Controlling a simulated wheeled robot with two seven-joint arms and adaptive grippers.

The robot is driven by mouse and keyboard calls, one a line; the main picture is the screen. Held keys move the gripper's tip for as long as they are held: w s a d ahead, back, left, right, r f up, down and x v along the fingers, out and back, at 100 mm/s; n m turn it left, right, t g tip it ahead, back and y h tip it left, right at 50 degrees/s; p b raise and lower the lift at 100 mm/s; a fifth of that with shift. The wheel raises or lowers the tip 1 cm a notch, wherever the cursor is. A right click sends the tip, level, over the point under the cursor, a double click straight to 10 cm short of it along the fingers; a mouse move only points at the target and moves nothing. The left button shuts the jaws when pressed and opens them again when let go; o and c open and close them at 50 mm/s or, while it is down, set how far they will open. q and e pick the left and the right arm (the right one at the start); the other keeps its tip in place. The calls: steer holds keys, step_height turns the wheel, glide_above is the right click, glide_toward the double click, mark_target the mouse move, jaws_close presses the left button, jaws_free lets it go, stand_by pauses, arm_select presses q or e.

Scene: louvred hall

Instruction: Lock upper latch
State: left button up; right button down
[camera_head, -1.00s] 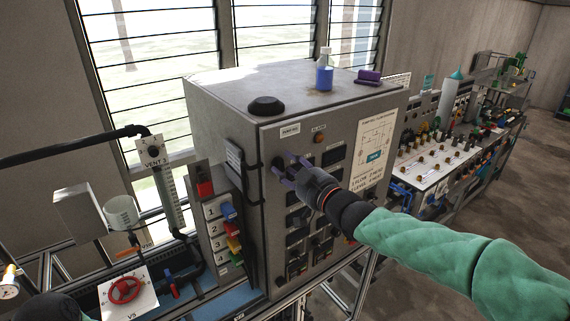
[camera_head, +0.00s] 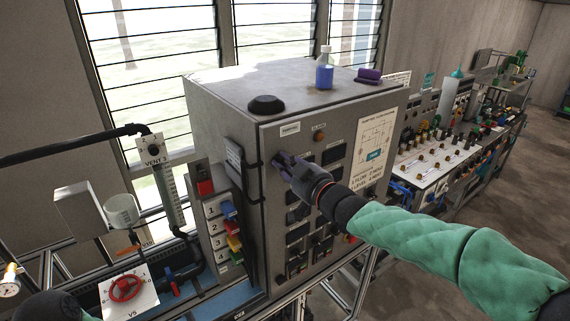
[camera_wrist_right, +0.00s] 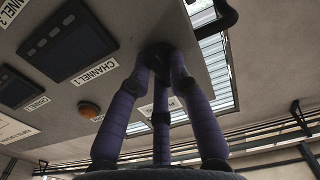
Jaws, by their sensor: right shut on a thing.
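The upper latch (camera_wrist_right: 153,52) is a dark round knob at the top of the grey cabinet door, near its left edge. In the head view the fingers of my right gripper (camera_head: 283,162) cover most of it. In the right wrist view the three purple fingers of my right gripper (camera_wrist_right: 163,70) close in around the knob from below and are shut on it. The knob's turn position is hidden by the fingers. My left gripper is not in view; only a dark part and green sleeve of my left arm show at the lower left corner.
The grey cabinet (camera_head: 222,110) carries a bottle of blue liquid (camera_head: 324,76), a purple object (camera_head: 368,75) and a black dome (camera_head: 266,104) on top. A red valve wheel (camera_head: 125,288) stands at lower left. A bench with a white panel (camera_head: 440,160) is at right.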

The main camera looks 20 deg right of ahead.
steer(key=shift+m, duration=0.6)
steer(key=c, duration=1.1)
jaws_free()
steer(key=shift+c, duration=0.2)
steer(key=v, duration=1.2)
